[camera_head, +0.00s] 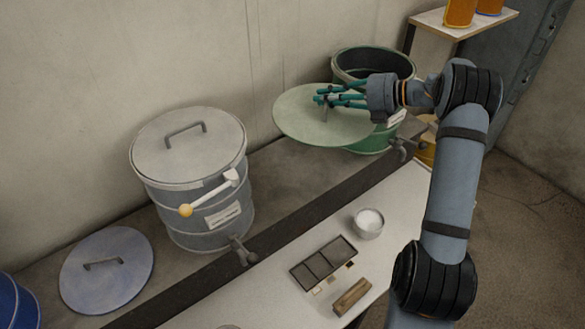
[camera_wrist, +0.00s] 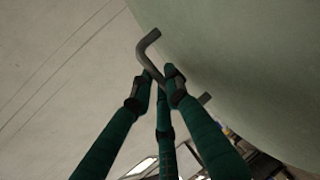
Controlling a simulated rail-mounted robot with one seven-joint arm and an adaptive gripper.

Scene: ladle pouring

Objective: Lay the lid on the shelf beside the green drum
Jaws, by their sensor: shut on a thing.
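The pale green lid (camera_head: 300,112) hangs in the air in the head view, to the left of the green drum (camera_head: 376,66) and partly in front of it. My gripper (camera_head: 326,99) is shut on the lid's handle. In the wrist view the fingers of my gripper (camera_wrist: 160,80) close around the grey bar handle (camera_wrist: 147,45), with the lid's surface (camera_wrist: 240,60) filling the upper right. The green drum stands open on the shelf (camera_head: 284,160) against the wall. Its lower left side is partly hidden by the lid.
A grey drum (camera_head: 190,180) with its lid on stands left of the lid. A blue lid (camera_head: 105,270) lies at the far left beside a blue drum (camera_head: 18,302). The table in front holds a bowl (camera_head: 368,223), a dark tray (camera_head: 323,262) and a wooden block (camera_head: 352,297).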

